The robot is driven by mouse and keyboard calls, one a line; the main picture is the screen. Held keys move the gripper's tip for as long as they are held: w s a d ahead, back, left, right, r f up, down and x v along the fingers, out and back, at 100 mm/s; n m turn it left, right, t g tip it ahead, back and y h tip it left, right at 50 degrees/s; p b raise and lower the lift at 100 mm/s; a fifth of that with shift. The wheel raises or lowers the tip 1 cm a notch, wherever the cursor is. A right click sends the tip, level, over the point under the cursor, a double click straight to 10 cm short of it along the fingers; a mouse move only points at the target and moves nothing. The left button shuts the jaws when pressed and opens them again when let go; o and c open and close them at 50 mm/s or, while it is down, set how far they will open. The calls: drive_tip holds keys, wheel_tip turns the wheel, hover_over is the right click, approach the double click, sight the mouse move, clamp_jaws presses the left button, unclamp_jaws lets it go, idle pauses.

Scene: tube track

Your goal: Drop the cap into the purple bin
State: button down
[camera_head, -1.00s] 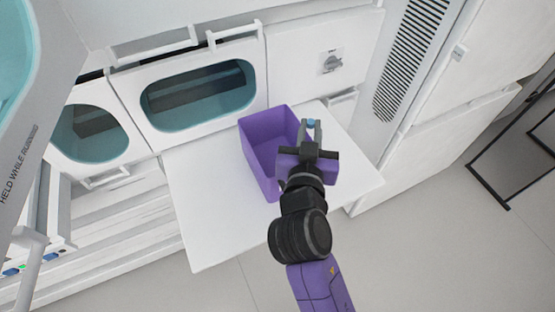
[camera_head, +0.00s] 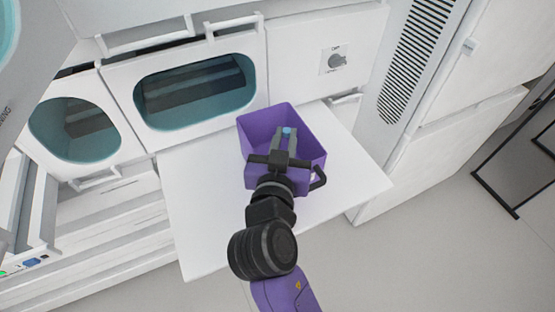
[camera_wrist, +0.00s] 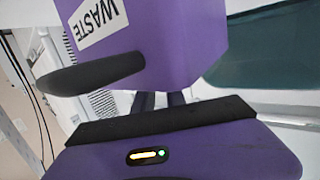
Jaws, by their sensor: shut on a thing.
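The purple bin (camera_head: 262,122) stands open-topped on the white shelf. In the wrist view the bin (camera_wrist: 190,35) fills the upper middle and bears a "WASTE" label. My gripper (camera_head: 288,137) is over the bin's opening in the head view, shut on the small blue cap (camera_head: 287,130) at its fingertips. The fingers and the cap are hidden behind the bin and my wrist housing in the wrist view. The height of the cap over the bin floor is hard to tell.
The white shelf (camera_head: 200,215) has free room left of the bin. A vented white cabinet (camera_head: 418,50) stands at the right.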

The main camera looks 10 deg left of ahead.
drive_tip(key=shift+f, duration=0.1)
drive_tip(key=c, duration=1.3)
unclamp_jaws()
drive_tip(key=shift+s, duration=0.1)
drive_tip(key=s, duration=0.5)
drive_tip(key=s+r, duration=0.1)
drive_tip(key=s, duration=0.1)
drive_tip(key=shift+s+b, duration=0.25)
drive_tip(key=shift+b, duration=0.05)
